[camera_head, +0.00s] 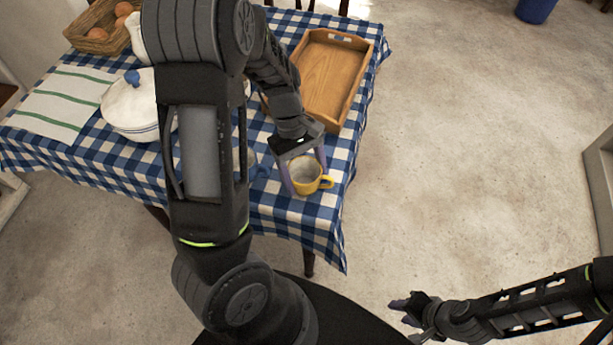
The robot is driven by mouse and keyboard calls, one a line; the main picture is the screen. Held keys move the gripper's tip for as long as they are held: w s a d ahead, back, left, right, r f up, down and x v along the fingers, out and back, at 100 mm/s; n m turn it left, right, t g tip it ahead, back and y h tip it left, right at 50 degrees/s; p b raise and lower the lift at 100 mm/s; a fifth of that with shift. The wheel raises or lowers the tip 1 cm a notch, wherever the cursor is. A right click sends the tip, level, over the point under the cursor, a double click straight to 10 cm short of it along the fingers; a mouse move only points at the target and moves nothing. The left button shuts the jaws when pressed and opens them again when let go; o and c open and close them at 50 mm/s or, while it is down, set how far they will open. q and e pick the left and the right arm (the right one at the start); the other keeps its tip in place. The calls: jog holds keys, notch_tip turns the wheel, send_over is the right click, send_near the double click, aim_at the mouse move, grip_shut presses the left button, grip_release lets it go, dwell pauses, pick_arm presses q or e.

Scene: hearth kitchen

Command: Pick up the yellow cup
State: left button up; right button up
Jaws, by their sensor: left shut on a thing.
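The yellow cup (305,186) has a pale inside and a handle on its right. It is upright at the near right part of the checked table, and I cannot tell whether it touches the cloth. My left gripper (306,177) comes down from above and is shut on the cup, with one finger on its left and one at its far right side. My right gripper (399,312) is low at the bottom right, over the floor and away from the table. Its fingers are small in view, and I cannot tell their opening.
A wooden tray (334,72) lies behind the cup. A white lidded pot (130,108), a striped towel (62,103) and a basket of eggs (92,38) are at the left. The floor at the right is clear.

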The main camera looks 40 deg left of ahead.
pick_arm(q)
notch_tip(320, 180, up, 10)
jog(key=shift+p, duration=0.35)
dwell(0.7)
